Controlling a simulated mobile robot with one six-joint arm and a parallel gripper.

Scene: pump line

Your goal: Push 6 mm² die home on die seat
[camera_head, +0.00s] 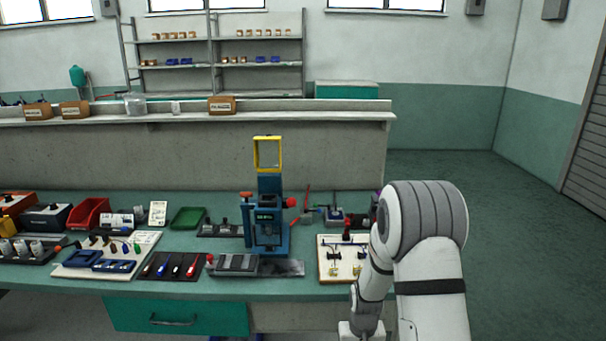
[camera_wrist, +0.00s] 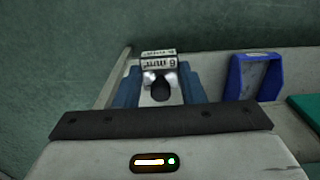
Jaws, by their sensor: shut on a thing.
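A small die (camera_wrist: 158,62) with a white label reading "6 mm²" is between the two blue fingers of my gripper (camera_wrist: 160,85) in the wrist view. My gripper is shut on it, and bright metal and a dark round part show below the label. In the head view my gripper (camera_head: 360,330) is at the bottom edge, in front of the bench, and its fingers and the die are not visible there. A blue press (camera_head: 267,215) with a yellow frame on top stands mid-bench, up and left of my gripper. I cannot make out the die seat.
A board with brass-coloured parts (camera_head: 345,260) lies right of the press. A dark plate with grey blocks (camera_head: 240,265) lies in front of it, with trays and tools to the left. In the wrist view a blue open holder (camera_wrist: 240,78) stands on a pale surface.

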